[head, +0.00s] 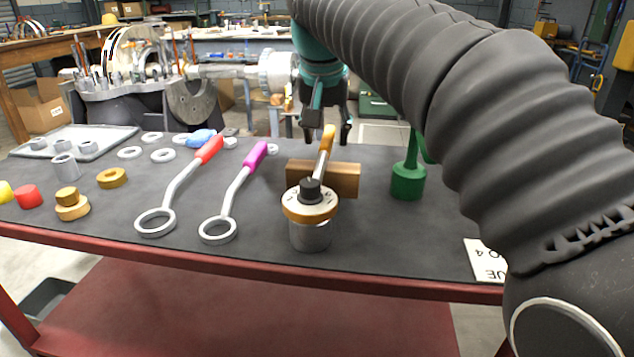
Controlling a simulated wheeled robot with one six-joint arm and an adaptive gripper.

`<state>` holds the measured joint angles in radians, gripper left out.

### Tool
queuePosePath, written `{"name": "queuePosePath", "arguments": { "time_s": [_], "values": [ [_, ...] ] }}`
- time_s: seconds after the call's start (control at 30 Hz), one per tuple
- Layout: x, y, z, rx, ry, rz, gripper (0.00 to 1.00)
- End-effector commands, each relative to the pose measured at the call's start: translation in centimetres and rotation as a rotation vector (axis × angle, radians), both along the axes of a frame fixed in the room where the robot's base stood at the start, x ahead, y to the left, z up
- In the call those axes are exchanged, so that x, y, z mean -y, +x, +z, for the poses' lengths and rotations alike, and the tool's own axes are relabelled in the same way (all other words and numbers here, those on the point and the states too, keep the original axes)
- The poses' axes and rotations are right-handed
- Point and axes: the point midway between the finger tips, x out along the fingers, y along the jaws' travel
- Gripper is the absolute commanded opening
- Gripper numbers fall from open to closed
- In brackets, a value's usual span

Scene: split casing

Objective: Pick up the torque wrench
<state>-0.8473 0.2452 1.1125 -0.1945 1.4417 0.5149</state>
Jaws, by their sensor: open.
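A yellow-handled tool (326,142) has a pale shaft that slopes down to a dark knob-like head on top of a round metal casing with a gold ring (309,234). Its shaft passes over a wooden block (345,180). Two other long tools lie on the bench: a ring-ended one with a red handle (210,149) and a ring-ended one with a magenta handle (254,156). I cannot tell for certain which is the torque wrench. My gripper (327,132) is open and points down, with its fingers apart around or just behind the yellow handle; contact cannot be told.
A green stand (408,182) is right of the block. Gold and grey rings, a red cylinder (28,196) and a tray (90,145) lie left. A paper label (480,258) lies at the front right. The dark mat is clear between the casing and label.

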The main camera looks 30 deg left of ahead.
Motion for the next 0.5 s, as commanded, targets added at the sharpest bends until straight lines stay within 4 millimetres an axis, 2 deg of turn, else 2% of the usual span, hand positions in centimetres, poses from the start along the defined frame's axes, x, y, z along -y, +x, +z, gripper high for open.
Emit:
{"name": "queuePosePath", "arguments": {
  "time_s": [0.03,0.2,0.5],
  "values": [
    [0.0,0.2,-1.1,-0.002,-0.003,-0.001,0.50],
    [-0.2,0.9,-2.8,-0.002,-0.001,-0.001,0.50],
    [-0.3,1.1,-3.2,0.000,0.000,-0.001,0.50]
  ]
}}
